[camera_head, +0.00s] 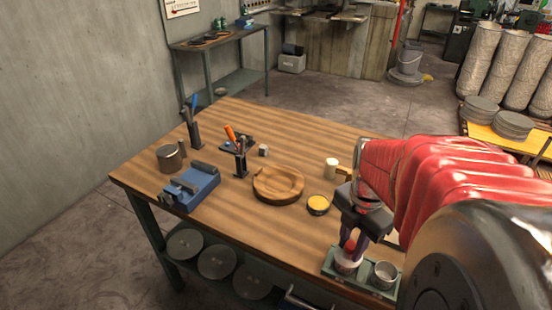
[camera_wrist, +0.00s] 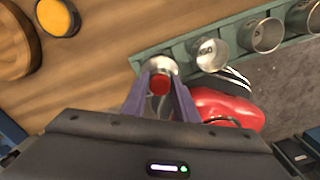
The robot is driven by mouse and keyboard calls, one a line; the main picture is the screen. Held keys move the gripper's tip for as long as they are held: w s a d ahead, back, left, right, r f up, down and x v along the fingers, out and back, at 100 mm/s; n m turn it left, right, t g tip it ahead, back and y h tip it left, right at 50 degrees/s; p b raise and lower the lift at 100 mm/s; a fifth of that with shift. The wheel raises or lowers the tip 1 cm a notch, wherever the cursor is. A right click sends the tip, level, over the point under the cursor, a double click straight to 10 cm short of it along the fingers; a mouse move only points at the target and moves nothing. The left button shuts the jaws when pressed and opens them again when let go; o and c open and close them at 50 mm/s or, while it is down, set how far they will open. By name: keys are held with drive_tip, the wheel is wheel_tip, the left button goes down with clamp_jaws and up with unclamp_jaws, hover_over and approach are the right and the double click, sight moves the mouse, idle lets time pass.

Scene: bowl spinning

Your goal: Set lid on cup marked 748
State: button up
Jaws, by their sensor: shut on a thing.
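My gripper (camera_head: 350,243) points down at the green rack (camera_head: 331,272) at the table's front edge. Its purple fingers are shut on the red knob of a lid (camera_wrist: 160,83). A pale silvery round surface (camera_wrist: 161,65) shows just beyond the knob in the wrist view, at the rack's left end. I cannot tell whether the lid rests on a cup there or hangs just above it. A metal cup (camera_wrist: 208,53) beside it bears a number I cannot read surely. Further open cups stand along the rack: one in the middle (camera_wrist: 262,35) and one at the right (camera_wrist: 304,16). No 748 mark is readable.
A wooden dish (camera_head: 278,185), a yellow-topped round tin (camera_head: 318,204) and a mallet (camera_head: 332,168) lie behind the rack. A blue vise (camera_head: 190,188) and tool holders stand at the left.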

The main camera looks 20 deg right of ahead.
drive_tip(key=o, duration=1.2)
drive_tip(key=shift+r, duration=0.1)
drive_tip(key=shift+r, duration=3.9)
